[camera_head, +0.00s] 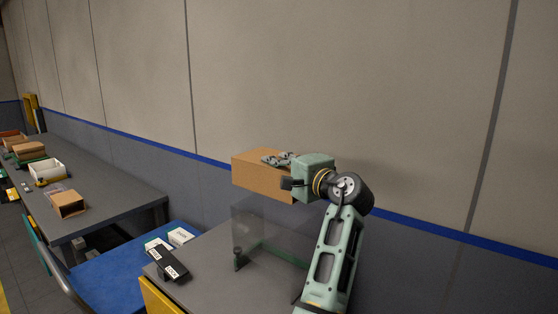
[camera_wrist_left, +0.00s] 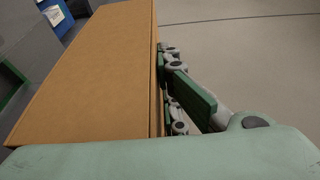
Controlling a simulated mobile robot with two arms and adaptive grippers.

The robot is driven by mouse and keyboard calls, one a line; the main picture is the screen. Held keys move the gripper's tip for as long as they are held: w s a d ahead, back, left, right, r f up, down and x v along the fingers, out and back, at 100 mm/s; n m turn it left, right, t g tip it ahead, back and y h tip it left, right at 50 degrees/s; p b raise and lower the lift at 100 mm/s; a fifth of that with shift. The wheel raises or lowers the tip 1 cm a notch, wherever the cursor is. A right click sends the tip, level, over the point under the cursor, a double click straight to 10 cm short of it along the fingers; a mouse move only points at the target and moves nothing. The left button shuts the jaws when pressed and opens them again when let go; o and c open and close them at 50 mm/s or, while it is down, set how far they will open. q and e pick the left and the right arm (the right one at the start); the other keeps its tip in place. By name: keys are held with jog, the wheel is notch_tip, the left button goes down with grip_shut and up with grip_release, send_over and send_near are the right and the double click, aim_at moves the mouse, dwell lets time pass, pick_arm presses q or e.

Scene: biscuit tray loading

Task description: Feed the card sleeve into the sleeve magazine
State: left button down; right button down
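The card sleeve (camera_head: 258,177) is a brown cardboard box shape at the middle of the head view, up off the table. It fills the left half of the left wrist view (camera_wrist_left: 95,75). My left gripper (camera_head: 277,160) is at the sleeve's upper right edge, its fingers lying along that edge and appearing shut on it; the exact contact is partly hidden. The sleeve magazine (camera_head: 257,222) appears as a clear-walled holder with a green base strip on the grey table, directly below the sleeve. I cannot tell whether the sleeve touches its top. My right gripper is out of view.
A black labelled device (camera_head: 168,264) and small white boxes (camera_head: 180,237) lie left of the magazine. A blue surface (camera_head: 125,275) lies further left. A long bench (camera_head: 110,205) holds cartons, including an open brown one (camera_head: 68,204). A wall (camera_head: 340,90) stands behind.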

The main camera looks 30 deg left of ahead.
pick_arm(q)
jog(key=shift+w+f+b, duration=0.15)
jog(key=shift+f+b, duration=0.15)
jog(key=shift+f, duration=0.55)
jog(key=shift+f+b, duration=1.25)
jog(key=shift+f, duration=1.45)
jog(key=c, duration=1.9)
grip_release()
jog(key=shift+o, duration=0.2)
